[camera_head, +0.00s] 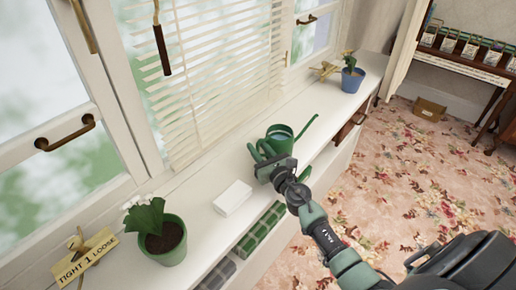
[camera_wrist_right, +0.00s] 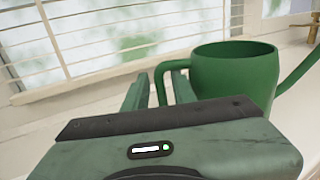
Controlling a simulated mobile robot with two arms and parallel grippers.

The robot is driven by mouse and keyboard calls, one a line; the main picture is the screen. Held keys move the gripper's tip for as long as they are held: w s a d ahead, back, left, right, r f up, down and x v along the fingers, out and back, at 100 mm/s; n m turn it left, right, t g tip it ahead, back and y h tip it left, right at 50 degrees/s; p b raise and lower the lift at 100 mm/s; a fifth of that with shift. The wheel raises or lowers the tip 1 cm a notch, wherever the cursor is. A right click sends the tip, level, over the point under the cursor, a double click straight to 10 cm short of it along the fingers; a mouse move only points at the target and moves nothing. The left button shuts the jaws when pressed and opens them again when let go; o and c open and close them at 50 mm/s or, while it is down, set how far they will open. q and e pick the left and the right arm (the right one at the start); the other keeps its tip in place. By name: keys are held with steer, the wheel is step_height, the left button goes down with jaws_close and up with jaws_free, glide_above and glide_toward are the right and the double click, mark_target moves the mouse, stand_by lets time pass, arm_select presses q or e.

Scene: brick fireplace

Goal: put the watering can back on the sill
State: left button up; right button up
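A green watering can (camera_head: 281,138) stands upright on the white sill (camera_head: 205,211), its thin spout pointing right. It also shows in the right wrist view (camera_wrist_right: 235,72), with its looped handle toward my gripper. My right gripper (camera_head: 262,152) is at the handle side of the can. In the right wrist view its two green fingers (camera_wrist_right: 160,88) are spread, with the handle between them and gaps visible beside it. The gripper's body hides the lower part of the can there. My left gripper is not in view.
A white box (camera_head: 232,197) lies on the sill left of the can. A potted white-flowered plant (camera_head: 163,243) and a sign figure (camera_head: 85,258) stand nearer. A blue pot (camera_head: 352,80) stands at the far end. Window blinds (camera_head: 215,70) hang behind; books (camera_head: 262,230) sit below.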

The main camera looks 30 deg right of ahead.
steer(key=shift+r, duration=0.1)
steer(key=shift+s+r, duration=0.1)
steer(key=s, duration=1.1)
steer(key=shift+s+b, duration=0.3)
steer(key=shift+s, duration=0.1)
steer(key=o, duration=1.5)
steer(key=shift+s, duration=0.1)
